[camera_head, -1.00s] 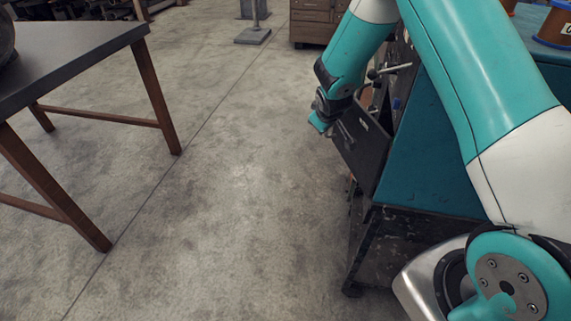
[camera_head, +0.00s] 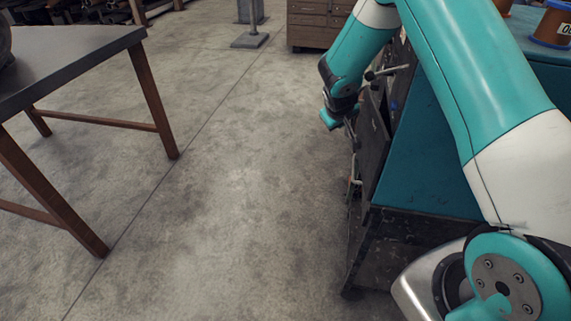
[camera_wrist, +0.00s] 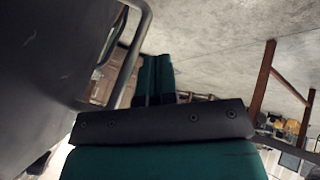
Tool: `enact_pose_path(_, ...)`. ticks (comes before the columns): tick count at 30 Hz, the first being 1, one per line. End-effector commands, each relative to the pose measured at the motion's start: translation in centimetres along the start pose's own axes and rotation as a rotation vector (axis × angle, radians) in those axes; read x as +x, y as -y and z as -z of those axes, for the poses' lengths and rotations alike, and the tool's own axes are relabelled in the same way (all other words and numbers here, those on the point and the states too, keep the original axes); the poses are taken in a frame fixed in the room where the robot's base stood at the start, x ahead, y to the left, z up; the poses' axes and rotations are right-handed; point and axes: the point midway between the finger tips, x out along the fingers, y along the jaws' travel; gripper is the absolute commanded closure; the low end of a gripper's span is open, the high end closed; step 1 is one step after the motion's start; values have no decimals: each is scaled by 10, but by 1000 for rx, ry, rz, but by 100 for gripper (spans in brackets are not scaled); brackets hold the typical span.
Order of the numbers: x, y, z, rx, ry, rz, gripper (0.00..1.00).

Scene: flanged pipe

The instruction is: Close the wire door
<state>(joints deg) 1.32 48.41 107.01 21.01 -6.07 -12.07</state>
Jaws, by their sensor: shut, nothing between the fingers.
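The wire door is a dark grey panel (camera_head: 373,140) on the front of the teal machine. It stands close to the machine's front, nearly in line with it; a small remaining gap cannot be judged. Its bar handle (camera_head: 353,172) shows on its outer face. In the wrist view the door (camera_wrist: 45,75) fills the left side, with the handle (camera_wrist: 133,55) beside my fingers. My gripper (camera_wrist: 155,75) is shut and empty, at the outer side of the door. Whether it touches the panel cannot be told. In the head view its fingers are mostly hidden behind the wrist.
The teal machine (camera_head: 425,165) stands on a dark base at the right, with a lever (camera_head: 387,71) above the door and spools (camera_head: 553,24) on top. A dark table (camera_head: 75,60) with brown legs stands at left. The concrete floor (camera_head: 230,200) between is clear.

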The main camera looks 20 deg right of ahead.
Motion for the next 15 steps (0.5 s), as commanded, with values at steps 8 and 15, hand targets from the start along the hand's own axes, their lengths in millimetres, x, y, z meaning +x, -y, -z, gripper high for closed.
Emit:
enact_pose_path(8,-6,12,1,0,1,0,100)
enact_pose_path(15,-47,28,3,10,0,-6,100)
